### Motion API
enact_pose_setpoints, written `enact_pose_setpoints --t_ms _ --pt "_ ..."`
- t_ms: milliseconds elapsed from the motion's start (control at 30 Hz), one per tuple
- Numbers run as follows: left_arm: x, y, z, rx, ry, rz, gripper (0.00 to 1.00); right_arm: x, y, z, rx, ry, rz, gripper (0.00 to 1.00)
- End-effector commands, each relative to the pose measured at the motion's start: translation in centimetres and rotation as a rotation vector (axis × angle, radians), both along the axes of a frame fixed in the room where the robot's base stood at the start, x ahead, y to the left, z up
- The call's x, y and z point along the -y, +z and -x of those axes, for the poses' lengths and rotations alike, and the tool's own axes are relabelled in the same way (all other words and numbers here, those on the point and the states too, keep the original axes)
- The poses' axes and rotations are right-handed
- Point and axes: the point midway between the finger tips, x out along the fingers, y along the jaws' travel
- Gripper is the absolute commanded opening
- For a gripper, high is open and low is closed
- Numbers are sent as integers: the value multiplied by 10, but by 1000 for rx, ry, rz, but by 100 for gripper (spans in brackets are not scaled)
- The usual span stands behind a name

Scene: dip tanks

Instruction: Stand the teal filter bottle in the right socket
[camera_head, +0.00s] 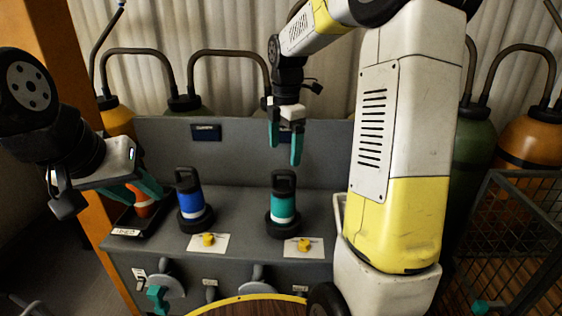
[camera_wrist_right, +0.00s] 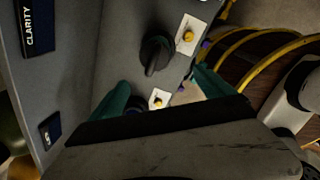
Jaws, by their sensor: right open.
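The teal filter bottle (camera_head: 284,207) stands upright in the dark round right socket (camera_head: 283,227) on the grey bench. It has a black handle cap and a white band. My right gripper (camera_head: 286,150) is open and empty, above the bottle and apart from it. In the right wrist view, its teal fingers (camera_wrist_right: 158,95) reach down, and a dark cap (camera_wrist_right: 137,104) shows partly beside the left finger. My left gripper (camera_head: 145,188) is at the far left, next to an orange bottle (camera_head: 139,207); whether it grips the bottle cannot be told.
A blue bottle (camera_head: 190,202) stands upright in the left socket. White cards with yellow knobs (camera_head: 207,241) lie in front of both sockets. A black tray (camera_head: 128,222) is at the bench's left end. Gas cylinders stand behind, and a wire cage (camera_head: 515,245) at right.

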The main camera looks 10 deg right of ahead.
Motion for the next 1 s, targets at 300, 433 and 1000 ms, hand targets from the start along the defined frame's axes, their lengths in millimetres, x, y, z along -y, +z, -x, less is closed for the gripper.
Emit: enact_pose_setpoints --t_ms 300,433,1000 --pt "0 0 0 0 0 0 36 -8 64 116 188 -872 -226 92" --pt "0 0 0 0 0 0 36 -12 69 162 212 -1231 -384 92" --pt "0 0 0 0 0 0 36 -20 57 221 153 -1758 -669 92"
